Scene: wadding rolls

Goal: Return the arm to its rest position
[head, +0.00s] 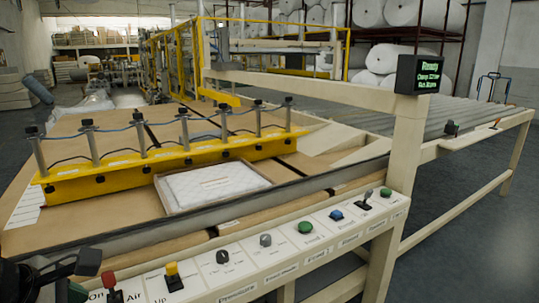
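My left gripper (76,275) reaches in at the lower left corner, dark and partly cut off by the frame edge. Its two fingers look apart with nothing between them. It is above the left end of the control panel (197,284), close to a green button (77,293) and a red-topped lever (109,282). I cannot tell whether it touches them. My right gripper is not in view.
A white quilted pad (205,188) lies in a shallow tray before a yellow clamp bar (165,163) with several posts. A post carries a black display (418,75) with green text. A roller conveyor (400,112) runs right. Open floor (490,225) lies at right.

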